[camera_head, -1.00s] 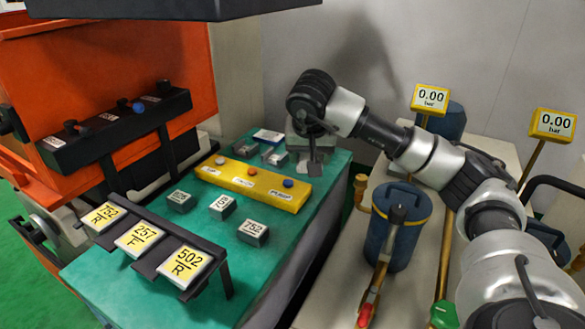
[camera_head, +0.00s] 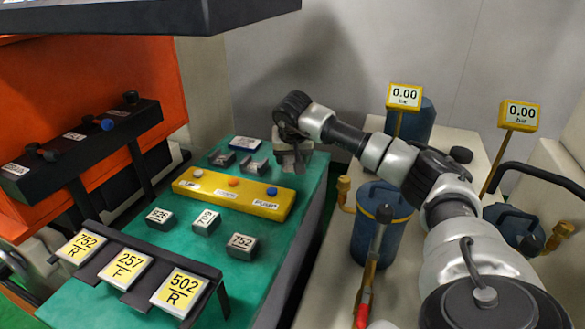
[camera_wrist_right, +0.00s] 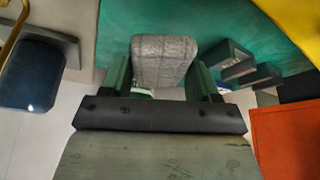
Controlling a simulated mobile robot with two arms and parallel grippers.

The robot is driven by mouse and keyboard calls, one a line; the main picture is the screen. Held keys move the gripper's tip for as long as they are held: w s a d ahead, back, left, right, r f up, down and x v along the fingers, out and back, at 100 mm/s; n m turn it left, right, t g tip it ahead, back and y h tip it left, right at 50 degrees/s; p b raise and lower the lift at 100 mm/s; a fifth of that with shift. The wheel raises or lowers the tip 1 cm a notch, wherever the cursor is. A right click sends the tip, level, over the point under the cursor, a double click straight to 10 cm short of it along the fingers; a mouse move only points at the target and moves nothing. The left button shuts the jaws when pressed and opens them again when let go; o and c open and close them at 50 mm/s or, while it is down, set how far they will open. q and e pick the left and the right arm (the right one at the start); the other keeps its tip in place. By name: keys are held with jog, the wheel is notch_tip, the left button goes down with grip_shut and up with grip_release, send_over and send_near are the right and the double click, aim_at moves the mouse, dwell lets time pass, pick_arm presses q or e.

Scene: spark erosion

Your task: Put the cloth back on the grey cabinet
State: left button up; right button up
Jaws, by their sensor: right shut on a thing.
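The grey, textured cloth (camera_wrist_right: 165,62) looks like a folded pad between the two fingers of my right gripper (camera_wrist_right: 162,82) in the right wrist view. In the head view my right gripper (camera_head: 292,152) is at the far right end of the green-topped table (camera_head: 285,225), pointing down and shut on the cloth. The cloth is mostly hidden by the gripper there, and I cannot tell whether it touches the tabletop. A pale grey surface (camera_head: 400,275) lies right of the table; I cannot tell if it is the grey cabinet's top. My left gripper is not in view.
A yellow button bar (camera_head: 235,193), small grey blocks (camera_head: 241,246) and a rack of yellow number tags (camera_head: 126,262) are on the green table. Blue canisters (camera_head: 380,230) and yellow-framed gauges (camera_head: 404,97) stand right. The orange machine (camera_head: 110,75) is left.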

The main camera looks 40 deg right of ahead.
aim_at(293, 179)
jog(key=shift+f, duration=2.05)
jog(key=o, duration=0.8)
jog(key=shift+f, duration=0.15)
jog(key=shift+o, duration=0.2)
jog(key=v, duration=1.2)
jog(key=shift+r, duration=0.2)
jog(key=shift+f, duration=0.1)
